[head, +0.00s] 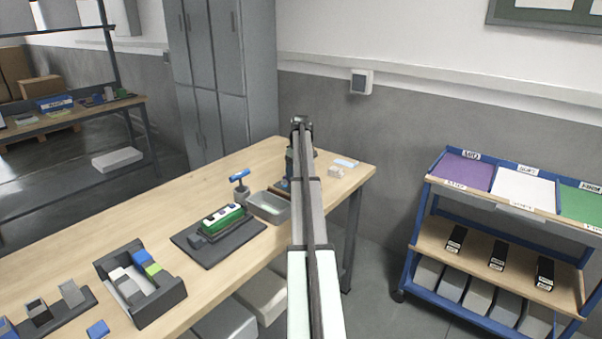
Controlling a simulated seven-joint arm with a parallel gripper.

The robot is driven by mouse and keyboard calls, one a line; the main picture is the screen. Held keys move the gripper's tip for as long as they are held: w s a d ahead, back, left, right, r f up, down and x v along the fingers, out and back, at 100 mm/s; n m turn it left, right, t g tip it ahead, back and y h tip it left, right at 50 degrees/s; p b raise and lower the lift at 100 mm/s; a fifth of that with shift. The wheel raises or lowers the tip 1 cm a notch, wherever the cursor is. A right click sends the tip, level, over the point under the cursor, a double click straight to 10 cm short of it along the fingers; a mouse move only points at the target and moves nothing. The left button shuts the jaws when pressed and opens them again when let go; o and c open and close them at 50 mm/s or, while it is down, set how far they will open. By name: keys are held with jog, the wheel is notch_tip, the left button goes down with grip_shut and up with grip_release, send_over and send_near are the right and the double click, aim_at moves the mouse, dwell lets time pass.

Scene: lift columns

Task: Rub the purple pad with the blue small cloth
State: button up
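The purple pad (465,171) lies flat on the left part of the top shelf of the blue cart at the right, with labels at its edges. A small, flat pale-blue piece (346,162) lies near the far right end of the wooden table; it may be the blue small cloth, but it is too small to be sure. My arm reaches up the middle of the view, between table and cart.
The cart (426,228) also carries a white pad (524,188) and a green pad (583,212). On the table (65,254) stand a grey bin (268,207), a green block on a dark mat (218,250) and a dark tray (165,300). A floor gap separates table and cart.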

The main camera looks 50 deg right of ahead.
jog(key=w, duration=0.3)
jog(key=shift+w, duration=0.2)
jog(key=shift+s, duration=4.95)
jog(key=shift+s+r, duration=0.15)
notch_tip(320, 180, up, 7)
jog(key=shift+r, duration=0.2)
